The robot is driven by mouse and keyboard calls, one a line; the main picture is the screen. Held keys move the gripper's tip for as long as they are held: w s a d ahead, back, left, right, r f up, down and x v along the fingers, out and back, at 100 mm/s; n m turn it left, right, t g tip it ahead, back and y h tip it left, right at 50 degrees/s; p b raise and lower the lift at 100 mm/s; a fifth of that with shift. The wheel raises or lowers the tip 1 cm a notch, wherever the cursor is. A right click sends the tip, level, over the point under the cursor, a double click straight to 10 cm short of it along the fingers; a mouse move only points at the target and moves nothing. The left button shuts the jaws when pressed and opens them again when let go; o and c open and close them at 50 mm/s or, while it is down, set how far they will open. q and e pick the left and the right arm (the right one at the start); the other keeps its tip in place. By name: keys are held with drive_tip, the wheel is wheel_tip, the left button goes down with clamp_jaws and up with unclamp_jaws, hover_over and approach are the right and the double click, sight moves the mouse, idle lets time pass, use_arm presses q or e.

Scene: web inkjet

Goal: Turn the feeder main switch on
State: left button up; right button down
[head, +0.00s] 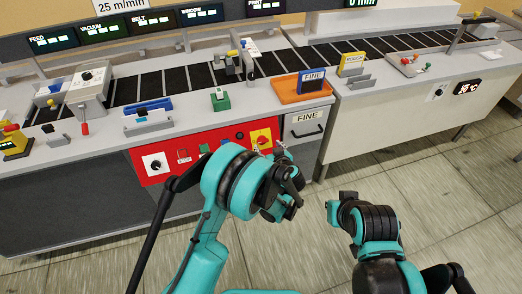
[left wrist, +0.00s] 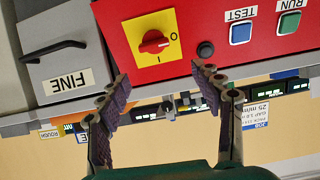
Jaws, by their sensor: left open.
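The feeder main switch is a red rotary knob on a yellow plate (left wrist: 168,20), marked O and I, on a red panel. In the left wrist view its handle lies roughly level, with one end toward the O. The switch also shows in the head view (head: 261,137). My left gripper (left wrist: 160,75) is open and empty, its fingers spread in front of the switch, apart from the knob. In the head view, this gripper (head: 281,152) is beside the panel, partly hidden by its own wrist. My right arm's end (head: 342,207) hangs over the floor; its fingers cannot be made out.
Blue TEST (left wrist: 241,33) and green RUN (left wrist: 289,23) buttons and a black round button (left wrist: 205,49) sit close by. A grey FINE drawer (left wrist: 60,60) with a black handle adjoins the panel. An orange tray (head: 288,95) stands above. The floor before the cabinets is clear.

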sight(263, 141)
use_arm(q)
drive_tip(key=w+f+b, duration=0.1)
drive_tip(key=w+f, duration=0.1)
drive_tip(key=w+a+f+b, duration=0.1)
drive_tip(key=w+f, duration=0.1)
drive_tip(key=w, duration=0.1)
drive_tip(key=shift+w+a+f, duration=0.1)
drive_tip(key=shift+f, duration=0.1)
drive_tip(key=shift+w+a+f+b, duration=0.2)
drive_tip(key=shift+w+b, duration=0.1)
drive_tip(key=shift+w, duration=0.35)
drive_tip(key=c, duration=1.2)
